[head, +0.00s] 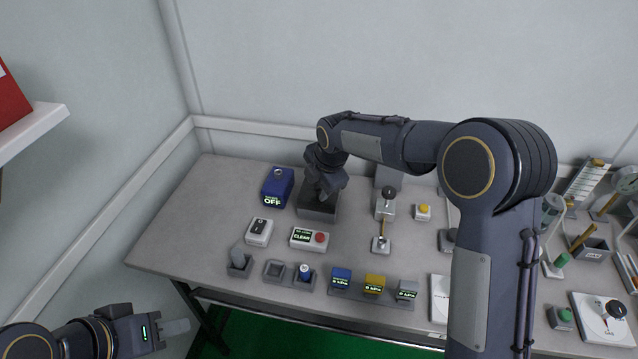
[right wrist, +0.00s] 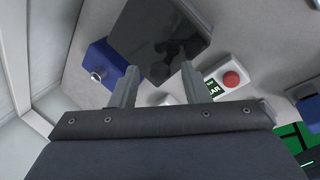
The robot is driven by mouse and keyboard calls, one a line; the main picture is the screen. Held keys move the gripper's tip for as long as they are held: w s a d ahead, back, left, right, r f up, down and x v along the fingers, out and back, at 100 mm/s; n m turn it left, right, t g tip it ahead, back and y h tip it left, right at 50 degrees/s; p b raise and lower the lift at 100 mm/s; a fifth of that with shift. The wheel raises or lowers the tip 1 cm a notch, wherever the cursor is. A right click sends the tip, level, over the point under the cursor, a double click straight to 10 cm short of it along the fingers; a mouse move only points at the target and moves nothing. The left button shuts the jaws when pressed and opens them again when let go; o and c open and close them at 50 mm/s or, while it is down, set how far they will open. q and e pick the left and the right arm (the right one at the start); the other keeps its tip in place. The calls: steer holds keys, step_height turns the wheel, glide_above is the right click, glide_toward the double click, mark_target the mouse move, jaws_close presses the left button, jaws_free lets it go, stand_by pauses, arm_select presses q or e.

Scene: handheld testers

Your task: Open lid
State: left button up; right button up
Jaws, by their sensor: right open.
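A dark grey box (head: 316,212) stands near the back of the table, partly hidden by my right gripper. Its smooth, glossy dark top (right wrist: 165,30) shows in the right wrist view and looks flat and closed. My right gripper (head: 324,192) points down over the box. In the right wrist view its two fingers (right wrist: 160,70) are apart with nothing between them, near the edge of the dark top; I cannot tell whether they touch it. My left gripper (head: 176,328) is off the table's front left, away from the box, and seen side-on.
A blue device reading OFF (head: 278,187) stands close left of the box. A CLEAR panel with a red button (head: 309,239) and a rocker switch (head: 259,231) are in front. A lever (head: 387,203) stands to the right. The table's left end (head: 190,225) is clear.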

jaws_close()
